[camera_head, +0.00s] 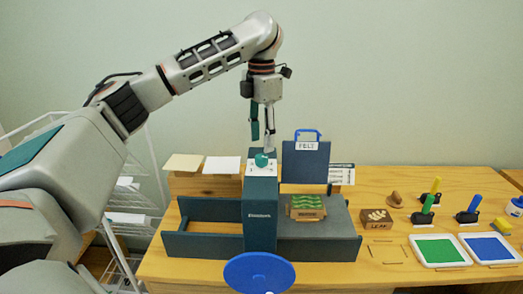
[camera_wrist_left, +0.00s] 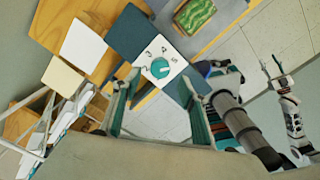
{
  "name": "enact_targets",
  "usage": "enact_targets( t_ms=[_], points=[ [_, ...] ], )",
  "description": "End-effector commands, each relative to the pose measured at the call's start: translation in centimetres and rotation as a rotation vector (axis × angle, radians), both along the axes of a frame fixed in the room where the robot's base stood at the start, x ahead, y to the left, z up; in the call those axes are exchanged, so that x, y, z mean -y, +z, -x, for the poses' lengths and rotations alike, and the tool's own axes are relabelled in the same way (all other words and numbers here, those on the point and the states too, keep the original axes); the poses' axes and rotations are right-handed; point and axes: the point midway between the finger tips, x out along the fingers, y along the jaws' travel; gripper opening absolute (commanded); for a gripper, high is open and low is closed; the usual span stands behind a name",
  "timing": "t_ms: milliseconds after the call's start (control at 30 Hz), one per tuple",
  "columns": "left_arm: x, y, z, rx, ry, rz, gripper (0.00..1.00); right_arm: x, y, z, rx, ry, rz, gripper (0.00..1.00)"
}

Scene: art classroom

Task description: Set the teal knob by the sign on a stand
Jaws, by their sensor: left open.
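The teal knob (camera_head: 261,160) sits on a white plate on top of the dark blue machine column. In the left wrist view the knob (camera_wrist_left: 160,68) has the numbers 2, 3, 4 and 5 around it; its pointer is too small to read. My left gripper (camera_head: 263,146) is open and points down just above the knob. In the wrist view the knob lies between and beyond its fingertips (camera_wrist_left: 159,78). A white printed card (camera_head: 342,174), perhaps the sign, stands behind a blue board labelled FELT (camera_head: 305,165); its text is too small to read. My right arm (camera_wrist_left: 290,115) seems to show at the far right.
A green patterned block (camera_head: 306,204) lies on the machine's right bed. Two sheets (camera_head: 222,165) lie behind left. Green and blue trays (camera_head: 440,264), upright tools and a LEAF box (camera_head: 376,225) stand at right. A white wire rack (camera_head: 110,235) is at left.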

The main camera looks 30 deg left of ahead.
Motion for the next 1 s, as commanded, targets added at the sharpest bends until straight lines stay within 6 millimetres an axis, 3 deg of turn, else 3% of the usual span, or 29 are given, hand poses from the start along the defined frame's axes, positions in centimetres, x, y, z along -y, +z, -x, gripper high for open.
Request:
enact_targets(
  t_ms=[200, 400, 1000],
  points=[
    [0.0, 4.2, -0.1, 0.004, 0.001, -0.001, 0.43, 0.0, 0.0, -0.1, 0.001, 0.000, -0.001, 0.40],
    [0.0, 6.2, 0.0, 0.001, 0.000, -0.002, 0.43, 0.0, 0.0, -0.1, 0.001, 0.000, -0.001, 0.40],
    [0.0, 6.7, 0.0, 0.000, -0.001, 0.000, 0.43, 0.0, 0.1, -0.1, 0.002, -0.001, 0.000, 0.40]
  ],
)
